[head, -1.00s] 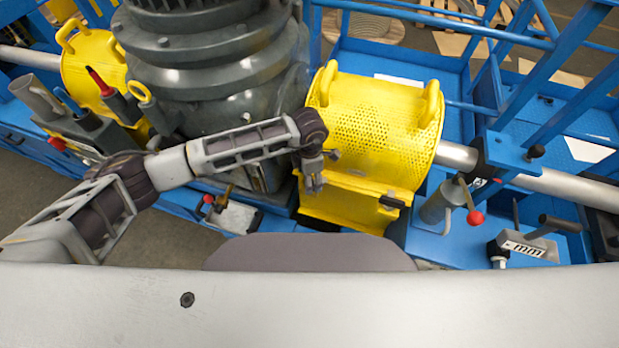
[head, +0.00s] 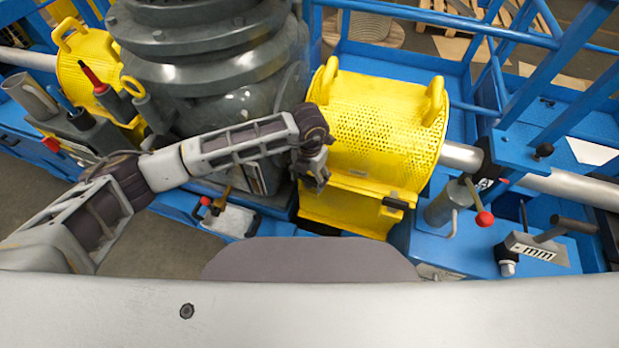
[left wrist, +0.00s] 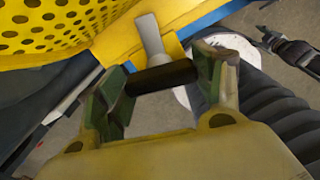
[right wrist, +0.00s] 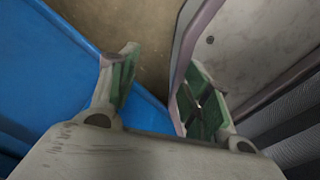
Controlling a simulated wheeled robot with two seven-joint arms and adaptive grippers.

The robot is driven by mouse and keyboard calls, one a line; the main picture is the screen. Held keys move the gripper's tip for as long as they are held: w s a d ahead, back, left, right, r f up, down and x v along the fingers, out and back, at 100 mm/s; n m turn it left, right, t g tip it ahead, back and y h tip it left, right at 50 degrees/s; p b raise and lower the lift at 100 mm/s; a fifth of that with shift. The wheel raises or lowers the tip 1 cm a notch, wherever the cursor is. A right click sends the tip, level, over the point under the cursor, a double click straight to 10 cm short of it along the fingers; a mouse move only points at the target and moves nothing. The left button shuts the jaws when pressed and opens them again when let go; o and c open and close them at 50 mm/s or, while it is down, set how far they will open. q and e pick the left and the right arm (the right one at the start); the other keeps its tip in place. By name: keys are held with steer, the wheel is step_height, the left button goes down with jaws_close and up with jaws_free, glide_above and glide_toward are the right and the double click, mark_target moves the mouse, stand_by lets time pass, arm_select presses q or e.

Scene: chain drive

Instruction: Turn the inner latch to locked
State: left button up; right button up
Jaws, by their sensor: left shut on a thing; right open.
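The yellow perforated guard (head: 385,120) stands right of the grey motor. My left gripper (head: 316,182) is at the left front edge of its lower yellow box. In the left wrist view the inner latch shows as a grey metal lever (left wrist: 151,35) with a black cylindrical grip (left wrist: 160,77). The left gripper (left wrist: 160,80) is shut on that black grip, one finger pad at each end of it. In the head view the gripper hides this latch. A second latch with a black grip (head: 396,203) is on the box's right side. My right gripper (right wrist: 160,92) is open and empty.
Right of the guard are a grey cylinder (head: 443,206), a red-knobbed lever (head: 484,218) and a grey tool marked "mm" (head: 535,250) on the blue frame. A second yellow guard (head: 85,75) is at the far left.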

mark_target(309, 177)
arm_select(q)
steer(key=shift+n+b, duration=0.3)
steer(key=shift+n, duration=0.9)
arm_select(e)
steer(key=shift+s+d+f, duration=0.4)
steer(key=shift+s+d, duration=0.05)
steer(key=shift+d, duration=0.3)
arm_select(q)
steer(key=o, duration=1)
arm_select(e)
steer(key=shift+w+a, duration=0.1)
steer(key=shift+w, duration=0.25)
arm_select(q)
steer(key=shift+r, duration=6)
arm_select(e)
steer(key=shift+s, duration=0.1)
